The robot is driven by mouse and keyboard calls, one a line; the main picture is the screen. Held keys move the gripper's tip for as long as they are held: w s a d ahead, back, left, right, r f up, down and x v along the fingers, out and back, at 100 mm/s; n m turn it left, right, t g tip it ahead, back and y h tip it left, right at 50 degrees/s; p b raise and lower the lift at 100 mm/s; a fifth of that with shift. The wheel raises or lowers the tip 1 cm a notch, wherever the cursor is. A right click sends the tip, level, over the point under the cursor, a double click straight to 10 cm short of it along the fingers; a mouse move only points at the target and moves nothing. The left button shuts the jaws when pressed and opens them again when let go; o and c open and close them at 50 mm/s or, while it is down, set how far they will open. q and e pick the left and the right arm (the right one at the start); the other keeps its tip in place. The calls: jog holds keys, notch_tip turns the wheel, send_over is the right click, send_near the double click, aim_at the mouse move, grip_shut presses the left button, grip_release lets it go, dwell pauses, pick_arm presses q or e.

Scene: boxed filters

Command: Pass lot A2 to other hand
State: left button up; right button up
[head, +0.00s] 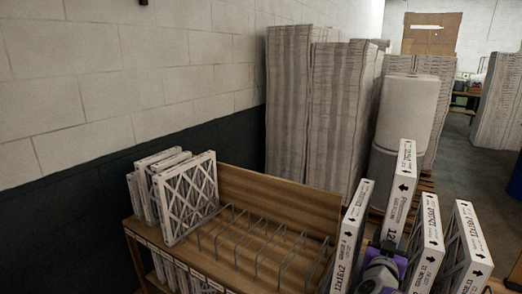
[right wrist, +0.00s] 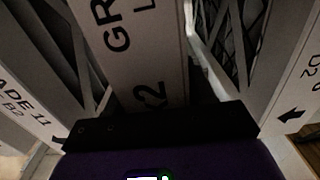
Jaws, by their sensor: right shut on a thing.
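My right gripper (head: 386,250), with purple and dark parts, is at the lower right of the head view, among upright white-edged filters. It is shut on a filter (head: 402,190) that stands higher than its neighbours, with black print and an arrow on its edge. The fingertips are hidden. My left gripper is not in view.
Filters stand close on both sides: one at left (head: 348,235), two at right (head: 428,240) (head: 466,245). The wooden rack (head: 280,205) has empty wire slots (head: 255,245) in the middle and several filters (head: 185,197) at its left end. Tall wrapped stacks (head: 335,125) stand behind.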

notch_tip(320, 180, down, 17)
jog(key=b, duration=0.5)
jog(key=v, duration=0.2)
jog(key=shift+s+a, duration=0.2)
jog(key=shift+s, duration=0.15)
jog(key=shift+s+a, duration=0.2)
jog(key=shift+s, duration=0.15)
jog(key=shift+f, duration=0.1)
jog(key=shift+w, duration=0.1)
